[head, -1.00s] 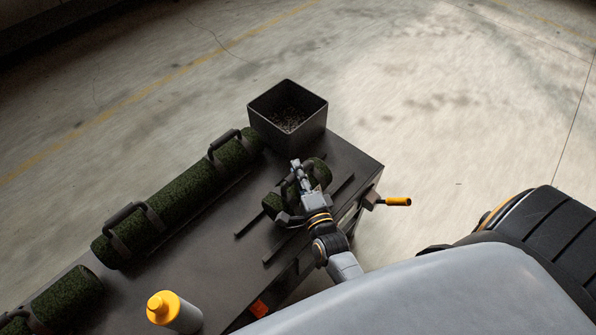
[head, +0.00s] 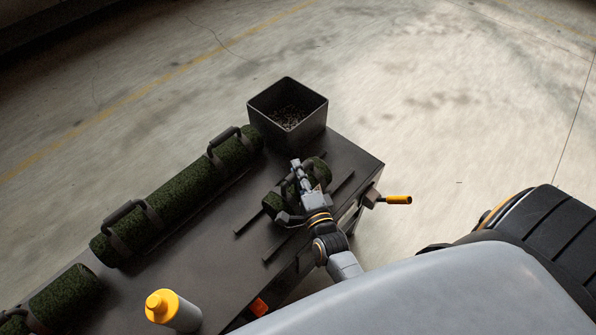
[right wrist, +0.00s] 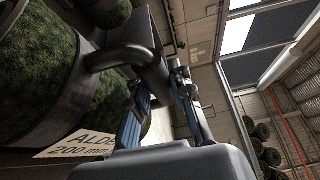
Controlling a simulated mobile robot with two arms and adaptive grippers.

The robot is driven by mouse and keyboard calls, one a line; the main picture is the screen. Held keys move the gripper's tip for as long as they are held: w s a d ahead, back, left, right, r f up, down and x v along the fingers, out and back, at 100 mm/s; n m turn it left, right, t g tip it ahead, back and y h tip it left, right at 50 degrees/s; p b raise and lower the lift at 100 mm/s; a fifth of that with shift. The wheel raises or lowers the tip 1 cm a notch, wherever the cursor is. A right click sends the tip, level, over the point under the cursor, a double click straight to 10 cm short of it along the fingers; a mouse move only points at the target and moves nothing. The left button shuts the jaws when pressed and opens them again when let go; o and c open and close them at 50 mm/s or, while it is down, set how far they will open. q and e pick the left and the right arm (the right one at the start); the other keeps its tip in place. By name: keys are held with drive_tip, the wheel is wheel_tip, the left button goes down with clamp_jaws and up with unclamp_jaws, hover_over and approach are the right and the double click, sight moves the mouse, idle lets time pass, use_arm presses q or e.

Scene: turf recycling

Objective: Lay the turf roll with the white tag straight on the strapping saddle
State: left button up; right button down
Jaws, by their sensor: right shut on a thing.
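The short green turf roll (head: 320,172) with a dark carry handle is at the strapping saddle, whose two dark rails (head: 250,222) run along the table top. The roll lies roughly in line with the rails; I cannot tell whether it rests on them or hangs just above. My right gripper (head: 298,172) is over the roll's middle, shut on its handle. In the right wrist view, the roll (right wrist: 35,70), the handle (right wrist: 108,57) and the white tag (right wrist: 80,145) with black print show beside my gripper's fingers (right wrist: 165,110). My left gripper is out of view.
A long turf roll (head: 180,200) with handles lies along the table's far edge; another roll (head: 66,298) is at lower left. A black bin (head: 288,135) with dark crumbs stands behind. A yellow-capped bottle (head: 174,310) stands at the front. A yellow-gripped crank (head: 397,200) sticks out right.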

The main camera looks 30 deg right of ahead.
drive_tip(key=shift+w, duration=0.1)
idle(0.4)
drive_tip(key=c, duration=1.1)
unclamp_jaws()
drive_tip(key=shift+c, duration=0.2)
drive_tip(key=shift+o, duration=0.2)
drive_tip(key=shift+s+f, duration=0.2)
drive_tip(key=shift+f, duration=0.15)
drive_tip(key=s+a, duration=0.2)
drive_tip(key=s, duration=0.9)
drive_tip(key=shift+s+r, duration=0.25)
drive_tip(key=shift+s, duration=0.1)
